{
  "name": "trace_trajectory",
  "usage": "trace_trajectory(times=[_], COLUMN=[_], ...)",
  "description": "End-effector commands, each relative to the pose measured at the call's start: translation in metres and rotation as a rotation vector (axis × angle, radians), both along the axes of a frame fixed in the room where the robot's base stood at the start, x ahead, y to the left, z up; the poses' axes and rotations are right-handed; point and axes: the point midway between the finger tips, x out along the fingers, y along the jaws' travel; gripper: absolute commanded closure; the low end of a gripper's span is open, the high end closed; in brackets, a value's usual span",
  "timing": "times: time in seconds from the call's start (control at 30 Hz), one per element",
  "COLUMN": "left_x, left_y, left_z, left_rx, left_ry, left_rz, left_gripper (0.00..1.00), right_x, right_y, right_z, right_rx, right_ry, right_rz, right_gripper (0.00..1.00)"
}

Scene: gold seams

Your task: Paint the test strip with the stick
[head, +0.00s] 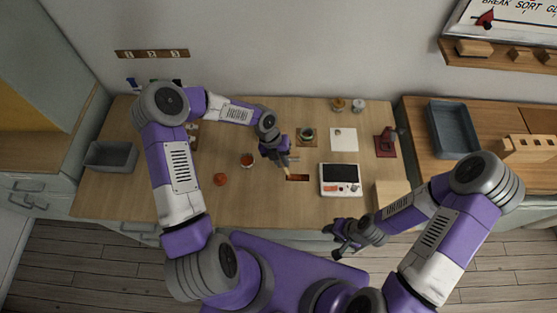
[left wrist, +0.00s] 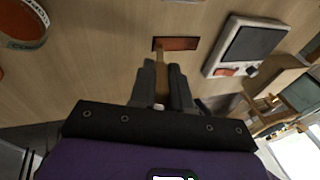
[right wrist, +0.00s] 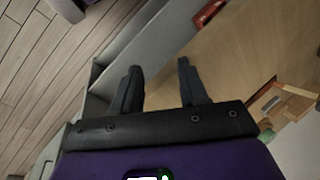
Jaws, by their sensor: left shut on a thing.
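My left gripper (head: 288,162) is shut on a thin wooden stick (left wrist: 160,55). It also shows in the left wrist view (left wrist: 162,72), with the stick standing out between its fingers. The test strip (head: 299,178) is a small reddish-brown rectangle on the table, also in the left wrist view (left wrist: 180,43). The stick's tip is at the strip's left end; I cannot tell whether it touches. My right gripper (head: 342,246) is open and empty off the table's front edge, and its parted fingers show in the right wrist view (right wrist: 158,75).
A jar with red contents (head: 247,160) and a red round lid (head: 220,179) are left of the strip. A white device with a dark screen (head: 340,180) is just right of it. A white sheet (head: 343,139) and a dark red stand (head: 386,143) are further back.

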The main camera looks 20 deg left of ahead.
Motion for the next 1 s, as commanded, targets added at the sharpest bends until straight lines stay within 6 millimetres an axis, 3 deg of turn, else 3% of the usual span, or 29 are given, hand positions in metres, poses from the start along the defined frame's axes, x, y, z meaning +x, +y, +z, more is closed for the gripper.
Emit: trace_trajectory(times=[1.0], left_x=[0.012], left_y=[-0.04], left_z=[-0.011], left_rx=[0.0], left_ry=[0.0], left_rz=[0.0], left_gripper=[1.0], right_x=[0.002], right_y=[-0.002], right_z=[-0.024], right_rx=[-0.002], right_ry=[-0.003], right_rz=[-0.007], right_gripper=[0.57])
